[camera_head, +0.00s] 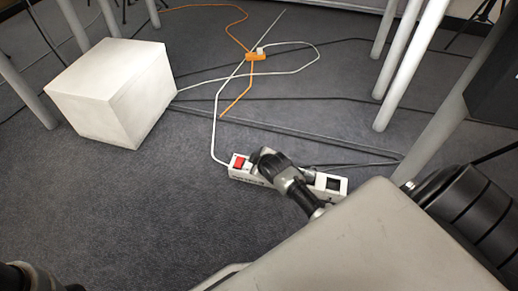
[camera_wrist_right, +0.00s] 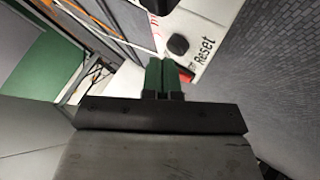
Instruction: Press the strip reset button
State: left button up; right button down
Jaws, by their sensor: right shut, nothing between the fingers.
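The power strip (camera_head: 248,172) is white and lies on the carpet in the head view. In the right wrist view, the word "Reset" (camera_wrist_right: 204,52) is printed on the white strip beside a small black button (camera_wrist_right: 178,44). My right gripper (camera_wrist_right: 162,62) is shut, with its green fingers together and empty. Its tips appear just short of the button, to its lower left; I cannot tell the depth gap. In the head view its fingers are hidden.
A white box (camera_head: 115,90) stands on the carpet at the left. An orange connector (camera_head: 255,57) and several cables lie behind the strip. Grey table legs (camera_head: 412,62) stand at the right. My grey arm part covers the lower right of the head view.

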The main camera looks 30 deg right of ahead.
dwell(0.6)
jog(key=shift+f, duration=0.4)
jog(key=shift+r+p, duration=0.4)
jog(key=shift+p, duration=0.4)
